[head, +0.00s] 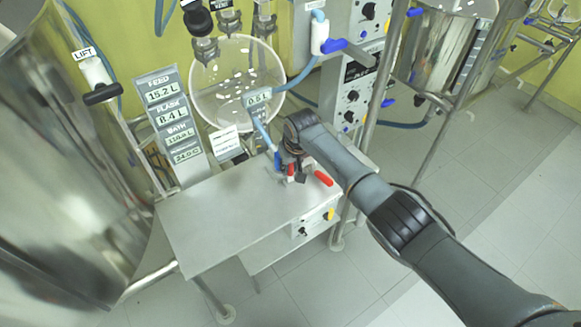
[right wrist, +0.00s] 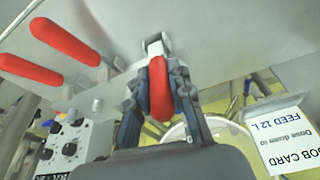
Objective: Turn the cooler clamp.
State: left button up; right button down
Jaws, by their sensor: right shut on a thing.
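Red lever handles sit on the metal bench; the pictures do not show which one is labelled as the cooler clamp. My right gripper (head: 291,168) reaches down to the bench's far right corner. In the right wrist view the fingers of my right gripper (right wrist: 156,82) are closed on the sides of one red handle (right wrist: 160,98), which hangs from a pale metal bracket (right wrist: 157,49). Two other red handles (right wrist: 62,42) (right wrist: 28,70) are to the left, apart from the fingers. In the head view one red handle (head: 323,178) shows beside the gripper. My left gripper is out of view.
Large steel tanks (head: 60,150) (head: 440,50) stand at both sides. A job card (right wrist: 283,135) shows in the wrist view.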

dwell(0.3)
jog(key=c, duration=1.2)
grip_release()
jog(key=shift+f, duration=0.1)
jog(key=v, duration=1.2)
jog(key=shift+f, duration=0.1)
